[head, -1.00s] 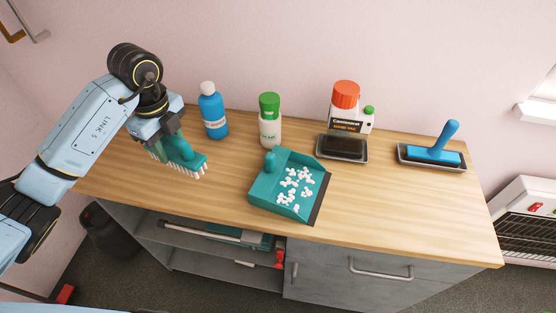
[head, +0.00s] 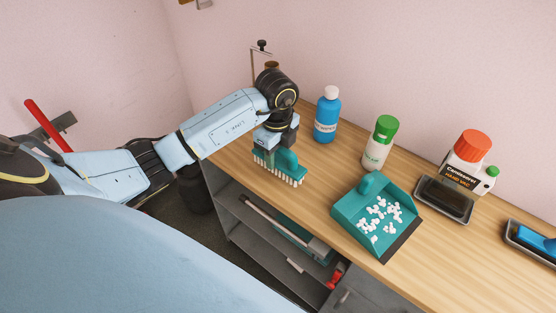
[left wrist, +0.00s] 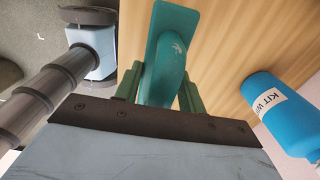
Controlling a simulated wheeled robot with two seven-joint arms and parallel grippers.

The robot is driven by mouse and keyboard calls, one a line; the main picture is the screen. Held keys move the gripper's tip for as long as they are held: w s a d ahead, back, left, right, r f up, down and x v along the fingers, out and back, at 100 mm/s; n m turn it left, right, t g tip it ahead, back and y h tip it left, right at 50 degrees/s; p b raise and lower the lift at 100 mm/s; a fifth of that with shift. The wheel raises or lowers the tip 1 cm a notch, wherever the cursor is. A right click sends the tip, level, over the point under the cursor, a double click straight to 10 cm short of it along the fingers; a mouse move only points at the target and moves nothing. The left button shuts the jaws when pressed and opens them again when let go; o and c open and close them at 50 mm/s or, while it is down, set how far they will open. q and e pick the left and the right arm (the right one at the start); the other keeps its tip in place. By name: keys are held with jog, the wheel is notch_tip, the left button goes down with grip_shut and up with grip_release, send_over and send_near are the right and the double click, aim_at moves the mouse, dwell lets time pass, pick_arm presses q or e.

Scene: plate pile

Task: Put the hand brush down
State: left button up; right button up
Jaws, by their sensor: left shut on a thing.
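The hand brush (head: 291,165) is teal with pale bristles along its lower edge. My left gripper (head: 272,150) is shut on it at the left end of the wooden worktop (head: 320,165). In the left wrist view the brush's teal handle (left wrist: 168,72) sits between the fingers. The bristles point down at the worktop; I cannot tell whether they touch it. A teal dustpan (head: 345,209) holding many white bits stands on the worktop, to the right of the brush and apart from it. My right gripper is not in view.
A blue bottle (head: 327,118) stands close behind the brush. A green-capped bottle (head: 380,145), an orange-capped jug (head: 468,165) and a dark tray (head: 443,201) are farther right. Bare wood lies between brush and dustpan. Open shelves (head: 262,222) are below the front edge.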

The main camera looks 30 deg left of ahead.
aim_at(277, 158)
pick_arm(q)
jog(key=shift+f, duration=1.4)
jog(key=shift+f, duration=0.1)
jog(key=o, duration=0.9)
notch_tip(277, 158, up, 12)
jog(key=shift+r, duration=0.15)
